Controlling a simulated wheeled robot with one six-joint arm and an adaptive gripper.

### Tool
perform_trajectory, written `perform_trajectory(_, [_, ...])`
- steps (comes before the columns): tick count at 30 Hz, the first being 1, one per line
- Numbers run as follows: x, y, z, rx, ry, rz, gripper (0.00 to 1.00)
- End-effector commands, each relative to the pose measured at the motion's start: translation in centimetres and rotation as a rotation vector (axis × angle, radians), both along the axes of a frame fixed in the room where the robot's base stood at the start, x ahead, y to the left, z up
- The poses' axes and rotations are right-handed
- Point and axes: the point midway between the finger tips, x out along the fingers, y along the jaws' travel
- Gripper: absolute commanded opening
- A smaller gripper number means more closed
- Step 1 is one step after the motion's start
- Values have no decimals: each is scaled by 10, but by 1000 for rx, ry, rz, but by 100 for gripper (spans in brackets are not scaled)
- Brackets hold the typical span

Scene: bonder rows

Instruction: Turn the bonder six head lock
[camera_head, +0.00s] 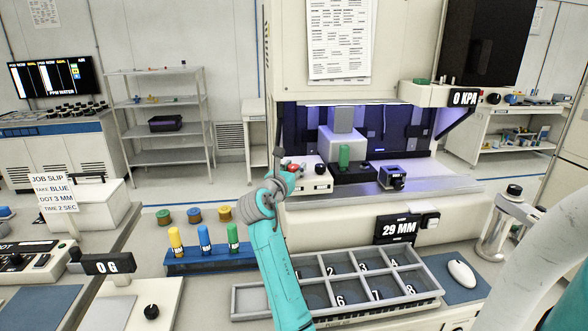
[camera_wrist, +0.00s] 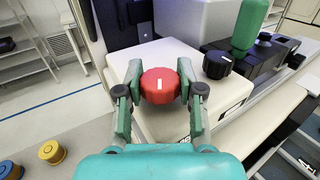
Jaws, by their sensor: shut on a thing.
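A red knob (camera_wrist: 160,86) with a white pointer line sits on a small cream control box (camera_wrist: 150,58) on the bonder. The pointer line stands nearly upright in the wrist view. My gripper (camera_wrist: 160,95) is shut on the red knob, one finger on each side of it. In the head view the red knob (camera_head: 293,166) is partly hidden by my gripper (camera_head: 286,174). A black knob (camera_wrist: 217,65) with a white line is on the same box, right of the red one. I cannot read any label naming the head lock.
A green cylinder (camera_head: 344,155) stands on the bonder right of the box. Below are a grey numbered tray (camera_head: 236,300), a blue rack (camera_head: 200,262) with coloured bottles, and a 29 MM display (camera_head: 398,229). A 0 KPA display (camera_head: 465,98) is higher right.

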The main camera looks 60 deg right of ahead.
Motion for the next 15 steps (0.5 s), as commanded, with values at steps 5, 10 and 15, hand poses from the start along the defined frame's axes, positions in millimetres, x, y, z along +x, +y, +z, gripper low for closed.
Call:
perform_trajectory(5, [1, 0, 1, 0, 0, -52, 2])
perform_trajectory(10, [2, 1, 1, -1, 1, -158, 2])
perform_trajectory(15, [2, 0, 1, -1, 1, -306, 2])
